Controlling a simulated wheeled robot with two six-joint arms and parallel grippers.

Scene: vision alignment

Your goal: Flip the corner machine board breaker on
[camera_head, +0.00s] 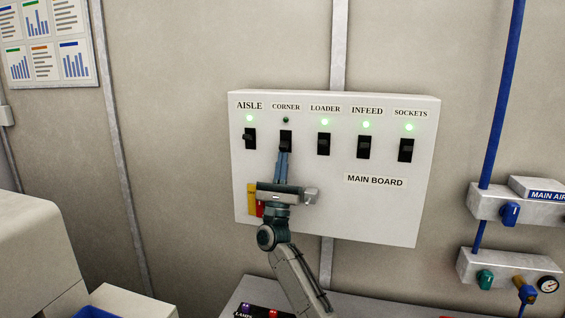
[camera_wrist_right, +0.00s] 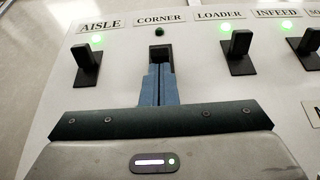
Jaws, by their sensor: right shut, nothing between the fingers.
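The main board (camera_head: 335,215) is a white panel on the wall with a row of black breaker switches. The CORNER breaker (camera_head: 286,136) is second from the left, and its lamp (camera_head: 286,119) is dark. My right gripper (camera_head: 284,154) is shut and empty, its blue fingertips at the lower part of the CORNER breaker. In the right wrist view the shut fingers (camera_wrist_right: 158,68) cover part of the CORNER breaker (camera_wrist_right: 160,52); I cannot tell whether they touch its lever. The left gripper is not in view.
The AISLE (camera_head: 250,138), LOADER (camera_head: 323,144), INFEED (camera_head: 363,147) and SOCKETS (camera_head: 405,150) breakers stand beside it, each with a lit green lamp. A yellow and red item, partly hidden, is behind my right gripper. Blue pipes and valves (camera_head: 510,213) are at the right.

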